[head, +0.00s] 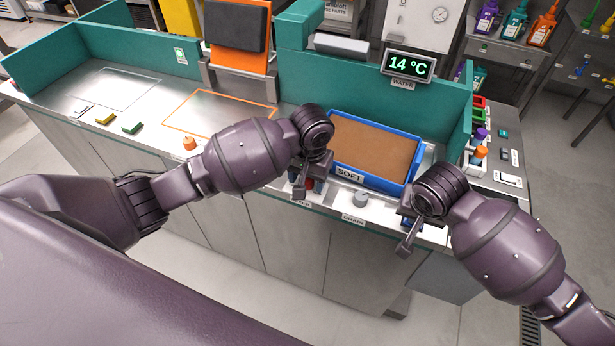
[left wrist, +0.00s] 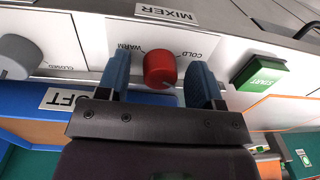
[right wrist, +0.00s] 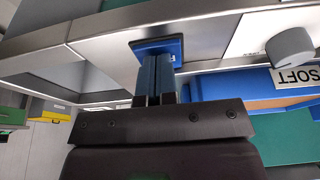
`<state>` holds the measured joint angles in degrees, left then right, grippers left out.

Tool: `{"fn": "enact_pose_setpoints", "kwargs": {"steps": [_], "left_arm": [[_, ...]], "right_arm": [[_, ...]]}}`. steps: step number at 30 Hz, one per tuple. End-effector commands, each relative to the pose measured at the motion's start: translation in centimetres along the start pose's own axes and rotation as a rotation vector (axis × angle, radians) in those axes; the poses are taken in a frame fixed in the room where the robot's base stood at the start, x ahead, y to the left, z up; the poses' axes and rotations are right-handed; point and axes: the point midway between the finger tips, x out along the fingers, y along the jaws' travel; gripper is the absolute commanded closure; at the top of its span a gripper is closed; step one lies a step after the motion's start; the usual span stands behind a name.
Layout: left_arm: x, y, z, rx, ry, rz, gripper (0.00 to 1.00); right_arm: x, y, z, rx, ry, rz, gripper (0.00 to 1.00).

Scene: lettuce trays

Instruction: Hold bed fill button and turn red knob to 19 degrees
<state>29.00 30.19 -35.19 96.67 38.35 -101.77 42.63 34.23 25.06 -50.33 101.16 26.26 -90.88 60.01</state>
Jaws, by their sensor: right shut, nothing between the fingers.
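The red knob (left wrist: 160,68) sits on the mixer panel between WARM and COLD marks in the left wrist view. My left gripper (left wrist: 160,74) is open, with one blue finger on each side of the knob; I cannot tell whether either touches it. In the right wrist view, the blue button (right wrist: 178,46) is on the counter's front strip, its label mostly hidden. My right gripper (right wrist: 158,64) is shut and empty, its fingertips at the button. Whether it is pressed in is unclear. The water display (head: 407,66) reads 14 °C.
A blue-rimmed tray (head: 372,187) labelled SOFT lies behind both grippers. A grey knob (head: 361,199) by the DRAIN label stands between them. A green START button (left wrist: 262,73) is near the left gripper. An orange knob (head: 190,143) stands farther left.

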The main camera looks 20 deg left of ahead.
Motion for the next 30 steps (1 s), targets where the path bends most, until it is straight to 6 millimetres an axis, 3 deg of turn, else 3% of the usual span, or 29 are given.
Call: {"fn": "enact_pose_setpoints", "kwargs": {"steps": [1,9,21,29,30], "left_arm": [[0.07,0.01,0.01,0.000,-0.001,0.000,0.47],[0.05,-0.01,0.01,0.000,-0.001,0.000,0.88],[0.01,-0.07,0.00,0.137,0.006,-0.001,0.89],[-0.01,-0.06,0.00,0.139,0.007,-0.001,0.89],[-0.01,-0.06,0.00,0.139,0.007,-0.001,0.59]], "right_arm": [[0.29,0.09,0.26,0.000,-0.006,0.003,1.00],[0.30,0.09,0.26,0.000,-0.006,0.003,1.00],[0.29,0.09,0.26,0.000,-0.006,0.003,1.00],[0.29,0.09,0.25,0.000,-0.006,0.003,1.00],[0.29,0.09,0.25,0.000,-0.006,0.003,1.00]]}}
